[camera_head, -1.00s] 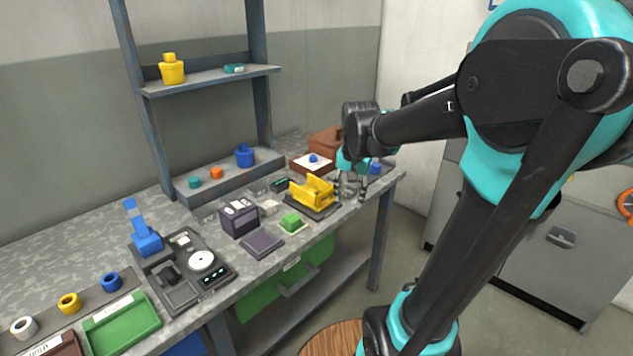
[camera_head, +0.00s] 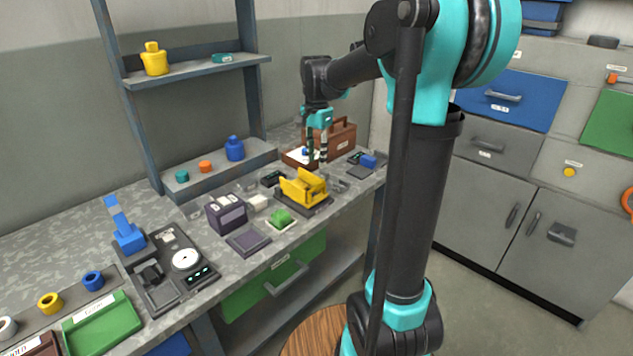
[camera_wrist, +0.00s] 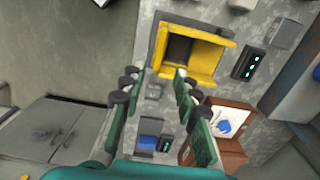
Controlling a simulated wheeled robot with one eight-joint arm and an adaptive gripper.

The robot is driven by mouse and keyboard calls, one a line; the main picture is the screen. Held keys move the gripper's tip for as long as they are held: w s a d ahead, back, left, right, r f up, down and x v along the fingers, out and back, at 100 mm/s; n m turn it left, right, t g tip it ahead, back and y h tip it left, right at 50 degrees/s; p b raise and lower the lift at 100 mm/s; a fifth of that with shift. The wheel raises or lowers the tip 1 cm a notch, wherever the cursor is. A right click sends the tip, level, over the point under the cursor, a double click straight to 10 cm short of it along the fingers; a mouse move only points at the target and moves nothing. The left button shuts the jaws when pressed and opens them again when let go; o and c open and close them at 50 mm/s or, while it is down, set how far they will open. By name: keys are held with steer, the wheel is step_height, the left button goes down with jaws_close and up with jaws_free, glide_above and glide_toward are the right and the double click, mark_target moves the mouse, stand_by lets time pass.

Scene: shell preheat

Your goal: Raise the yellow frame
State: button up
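The yellow frame (camera_head: 302,187) sits on a dark base (camera_head: 313,209) near the right end of the workbench. It also shows in the wrist view (camera_wrist: 207,52), at the top, around a dark opening. My gripper (camera_head: 317,160) hangs above the bench, just behind and right of the yellow frame and apart from it. In the wrist view its two green-padded fingers (camera_wrist: 152,92) are spread, with only bench between them, so it is open and empty.
A brown box (camera_head: 343,137) and a tray with a blue item stand behind my gripper. A blue block (camera_head: 368,161) on a small device is to the right. A dark purple box (camera_head: 227,213) and a green block (camera_head: 281,217) are left of the frame. A shelf rack (camera_head: 195,68) rises at the back.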

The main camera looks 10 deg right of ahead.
mark_target(317, 186)
step_height(317, 186, down, 9)
steer(key=shift+f, duration=0.1)
stand_by(0.4)
jaws_close()
